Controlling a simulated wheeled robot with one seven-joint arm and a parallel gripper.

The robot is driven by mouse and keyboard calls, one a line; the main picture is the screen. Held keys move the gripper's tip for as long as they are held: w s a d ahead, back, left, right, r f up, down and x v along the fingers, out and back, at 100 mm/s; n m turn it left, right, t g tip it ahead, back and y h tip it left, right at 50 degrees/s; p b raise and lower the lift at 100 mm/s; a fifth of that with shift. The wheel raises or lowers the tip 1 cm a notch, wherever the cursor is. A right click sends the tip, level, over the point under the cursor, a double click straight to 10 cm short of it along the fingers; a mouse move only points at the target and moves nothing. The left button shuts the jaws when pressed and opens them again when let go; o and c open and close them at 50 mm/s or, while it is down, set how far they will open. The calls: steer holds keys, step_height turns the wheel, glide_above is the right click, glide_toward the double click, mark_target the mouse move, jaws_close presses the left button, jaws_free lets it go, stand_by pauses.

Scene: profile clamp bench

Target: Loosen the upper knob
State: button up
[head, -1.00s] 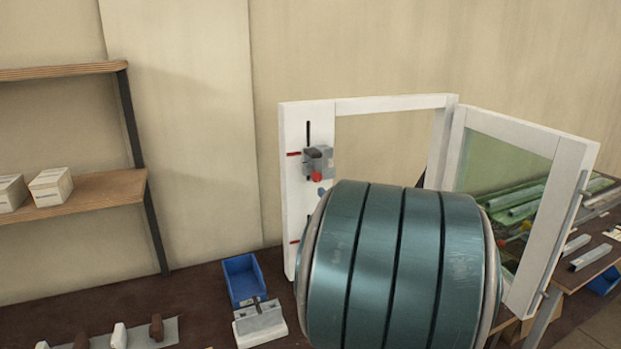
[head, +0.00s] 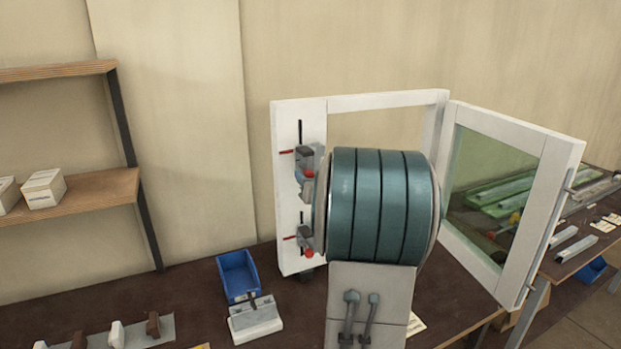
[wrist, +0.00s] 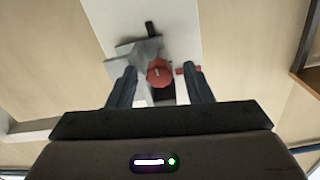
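The upper clamp (head: 305,155) is a grey block with a red upper knob (head: 309,174) on the white panel of the frame. In the wrist view the red knob (wrist: 160,73) is ahead, between the fingertips. My gripper (wrist: 160,70) is open, one finger on each side of the knob, with a visible gap on both sides. In the head view my arm's large teal link hides most of my gripper, close to the upper clamp. A second, lower clamp (head: 304,236) has its own red knob (head: 309,254).
The white frame (head: 390,98) stands on the dark bench, its glazed door (head: 500,190) swung open at the right. A blue bin (head: 237,272) and a grey-white fixture (head: 255,320) sit at the bench's front. Shelves (head: 80,197) with boxes are at the left.

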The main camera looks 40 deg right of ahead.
steer(key=c, duration=0.9)
steer(key=shift+a+f+n+t+b, duration=0.1)
steer(key=shift+n+t+b, duration=0.05)
steer(key=shift+n+b, duration=5.3)
steer(key=shift+f+n+t+b, duration=0.1)
steer(key=shift+n+t+b, duration=0.05)
steer(key=shift+n+b, duration=5.25)
steer(key=shift+n+p, duration=0.5)
steer(key=shift+n, duration=0.25)
steer(key=shift+r, duration=0.1)
